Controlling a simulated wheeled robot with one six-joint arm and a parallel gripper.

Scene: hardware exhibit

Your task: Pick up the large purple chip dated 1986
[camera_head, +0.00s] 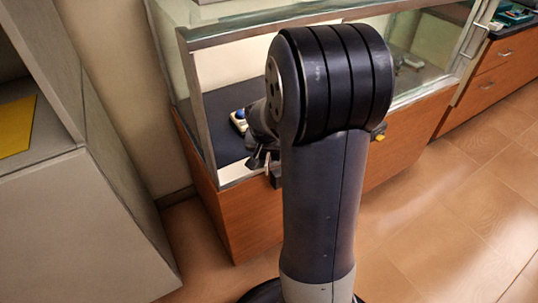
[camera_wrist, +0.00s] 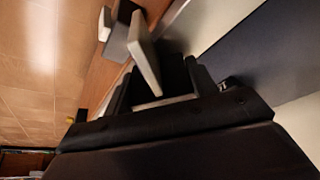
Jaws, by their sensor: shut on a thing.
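My gripper shows in the wrist view (camera_wrist: 125,38), with two pale finger pads shut on a dark, flat-sided piece, which I take to be the purple chip (camera_wrist: 120,40). Its colour looks nearly black here, and no date can be read. In the head view my gripper (camera_head: 265,165) shows in part beside my arm, at the front left corner of the glass display case (camera_head: 225,185). My arm hides most of the gripper and the chip there.
The case has a wooden base (camera_head: 240,228), metal-edged glass and a dark inner floor (camera_head: 222,108). A small blue and white item (camera_head: 239,118) lies inside. A grey cabinet (camera_head: 75,220) stands at the left. Tiled floor (camera_head: 440,230) is open at the right.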

